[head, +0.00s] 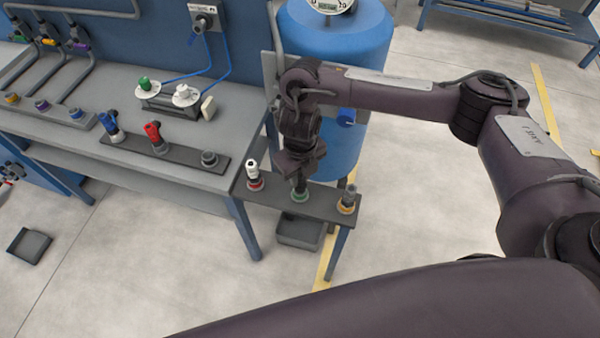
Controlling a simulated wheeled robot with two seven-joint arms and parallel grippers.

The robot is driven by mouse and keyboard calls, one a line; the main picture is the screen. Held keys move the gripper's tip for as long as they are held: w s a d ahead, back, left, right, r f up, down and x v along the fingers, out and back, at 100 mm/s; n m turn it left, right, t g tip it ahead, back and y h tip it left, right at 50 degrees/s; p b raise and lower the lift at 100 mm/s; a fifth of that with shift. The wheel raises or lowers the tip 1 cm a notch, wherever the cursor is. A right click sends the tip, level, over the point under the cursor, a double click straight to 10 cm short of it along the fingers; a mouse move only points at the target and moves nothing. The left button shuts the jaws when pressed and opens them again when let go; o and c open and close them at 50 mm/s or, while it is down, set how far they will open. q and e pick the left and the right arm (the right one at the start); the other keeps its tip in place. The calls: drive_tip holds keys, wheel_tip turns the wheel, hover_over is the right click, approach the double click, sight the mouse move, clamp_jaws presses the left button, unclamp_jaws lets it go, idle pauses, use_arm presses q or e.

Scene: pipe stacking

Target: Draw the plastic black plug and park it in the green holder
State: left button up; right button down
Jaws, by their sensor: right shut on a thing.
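My right gripper (300,176) is over the narrow grey shelf at the front right of the bench, pointing down. It is shut on a dark piece that I take for the black plug (300,188), mostly hidden by the gripper. The green holder (299,196) is a green ring on the middle of that shelf, directly below the gripper. The plug's lower end is at the green ring; I cannot tell whether it is fully seated in it. My left gripper is not in view.
On the shelf (273,200), a white plug (252,170) stands at the red ring and a grey plug (349,195) at the yellow ring. A dark rail (183,156) on the bench carries a blue plug (110,125), a red plug (154,135) and a grey socket (209,158).

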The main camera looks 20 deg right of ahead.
drive_tip(key=shift+f+b, duration=0.75)
drive_tip(key=shift+f, duration=0.15)
drive_tip(key=c, duration=1.1)
unclamp_jaws()
